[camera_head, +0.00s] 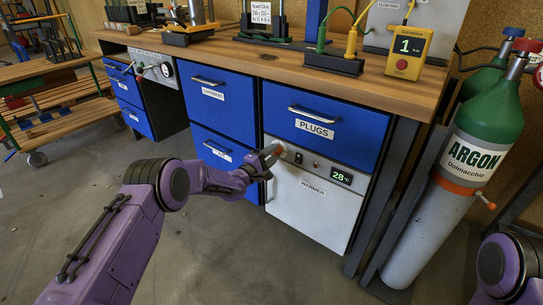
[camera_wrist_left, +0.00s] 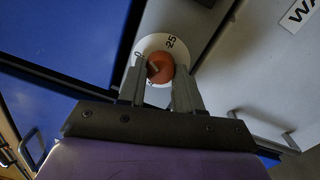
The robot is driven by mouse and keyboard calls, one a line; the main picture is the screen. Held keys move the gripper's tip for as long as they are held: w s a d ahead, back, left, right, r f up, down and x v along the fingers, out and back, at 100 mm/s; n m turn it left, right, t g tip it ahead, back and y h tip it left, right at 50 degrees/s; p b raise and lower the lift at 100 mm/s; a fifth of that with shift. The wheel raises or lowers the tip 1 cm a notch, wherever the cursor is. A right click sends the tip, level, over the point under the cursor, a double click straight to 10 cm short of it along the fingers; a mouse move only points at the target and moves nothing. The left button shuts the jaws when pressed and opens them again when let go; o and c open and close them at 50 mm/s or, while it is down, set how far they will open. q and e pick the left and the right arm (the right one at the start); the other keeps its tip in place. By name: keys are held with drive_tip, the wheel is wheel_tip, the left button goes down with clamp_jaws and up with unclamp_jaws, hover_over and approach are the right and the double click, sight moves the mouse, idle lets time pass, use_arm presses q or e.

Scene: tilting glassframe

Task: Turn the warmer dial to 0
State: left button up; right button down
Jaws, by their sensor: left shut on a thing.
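The warmer (camera_head: 310,205) is a light grey front under the PLUGS drawer, with a panel above its door. A green display (camera_head: 341,176) on that panel reads 28 °C. The warmer dial is an orange-red knob (camera_wrist_left: 160,68) on a white disc (camera_wrist_left: 152,45) marked 25 and 0. My left gripper (camera_head: 270,158) is at the panel's left end, and its fingers, also in the left wrist view (camera_wrist_left: 159,82), are shut on the knob from both sides. They hide part of the disc. My right gripper is out of view.
Blue drawers (camera_head: 220,103) with bar handles surround the warmer under a wooden bench top (camera_head: 270,65). A green-topped argon cylinder (camera_head: 455,190) stands at the right. The grey floor (camera_head: 225,260) in front is clear.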

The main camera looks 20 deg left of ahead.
use_arm(q)
drive_tip(key=n, duration=0.6)
drive_tip(key=shift+n+y+b, duration=0.3)
drive_tip(key=shift+n+b, duration=0.1)
drive_tip(key=shift+d, duration=0.1)
drive_tip(key=o, duration=1)
drive_tip(key=shift+o, duration=0.2)
drive_tip(key=p+v, duration=0.2)
drive_tip(key=v, duration=0.8)
drive_tip(key=shift+s+f+p, duration=0.25)
drive_tip(key=shift+p, duration=0.05)
